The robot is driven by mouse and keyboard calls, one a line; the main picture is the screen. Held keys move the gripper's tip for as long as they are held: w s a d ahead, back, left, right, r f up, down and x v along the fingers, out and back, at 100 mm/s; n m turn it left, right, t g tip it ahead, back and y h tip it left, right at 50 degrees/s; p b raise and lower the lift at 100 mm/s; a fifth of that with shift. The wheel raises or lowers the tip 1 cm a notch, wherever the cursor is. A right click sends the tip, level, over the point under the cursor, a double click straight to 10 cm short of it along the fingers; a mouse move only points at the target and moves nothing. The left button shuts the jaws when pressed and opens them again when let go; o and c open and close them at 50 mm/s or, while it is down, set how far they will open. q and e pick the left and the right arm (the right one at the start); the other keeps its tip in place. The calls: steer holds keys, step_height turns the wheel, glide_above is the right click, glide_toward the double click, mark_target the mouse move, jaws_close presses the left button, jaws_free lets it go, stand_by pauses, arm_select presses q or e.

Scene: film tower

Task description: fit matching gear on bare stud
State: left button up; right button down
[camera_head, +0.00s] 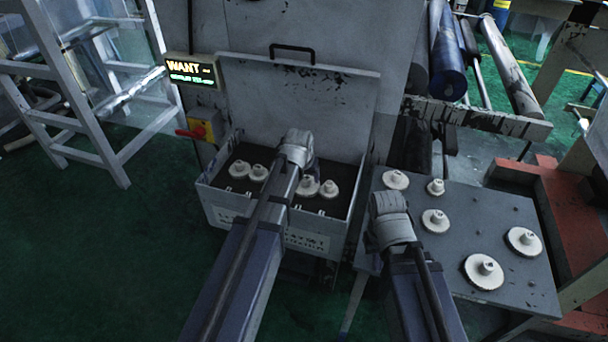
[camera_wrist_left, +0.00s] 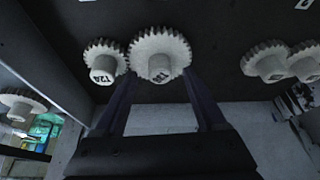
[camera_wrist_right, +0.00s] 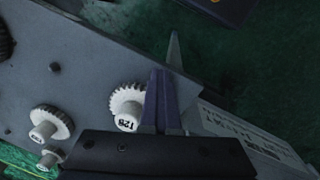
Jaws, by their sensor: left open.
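Several off-white gears sit in the open grey box, including a pair on the left (camera_head: 259,172) and a pair on the right (camera_head: 329,189). My left gripper (camera_head: 298,152) is over the box. In the left wrist view its open fingers lie either side of a large gear (camera_wrist_left: 160,55) with an upside-down label; contact is unclear. A smaller gear (camera_wrist_left: 103,63) sits beside it. My right gripper (camera_head: 389,218) is by the table's left edge; its fingers look closed together and empty in the right wrist view (camera_wrist_right: 165,85), next to a labelled gear (camera_wrist_right: 127,105).
The grey table (camera_head: 475,220) carries several gears of different sizes, among them a large one (camera_head: 484,271), and small dark spots that may be studs. A lit sign (camera_head: 191,71) reads "WANT"; its lower line is unclear. The box's raised lid (camera_head: 330,105) stands behind.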

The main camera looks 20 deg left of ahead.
arm_select(q)
steer(key=shift+s+d+r+p, duration=0.1)
steer(key=shift+r+p, duration=0.15)
steer(key=shift+p, duration=0.5)
arm_select(e)
steer(key=shift+s+d+r, duration=0.1)
steer(key=shift+s+r, duration=0.25)
arm_select(q)
steer(key=p+v, duration=0.6)
steer(key=v, duration=0.1)
steer(key=shift+s+r+p, duration=0.2)
steer(key=shift+r+p, duration=0.05)
steer(key=shift+p, duration=0.05)
arm_select(e)
step_height(320, 180, up, 7)
steer(key=shift+f, duration=0.15)
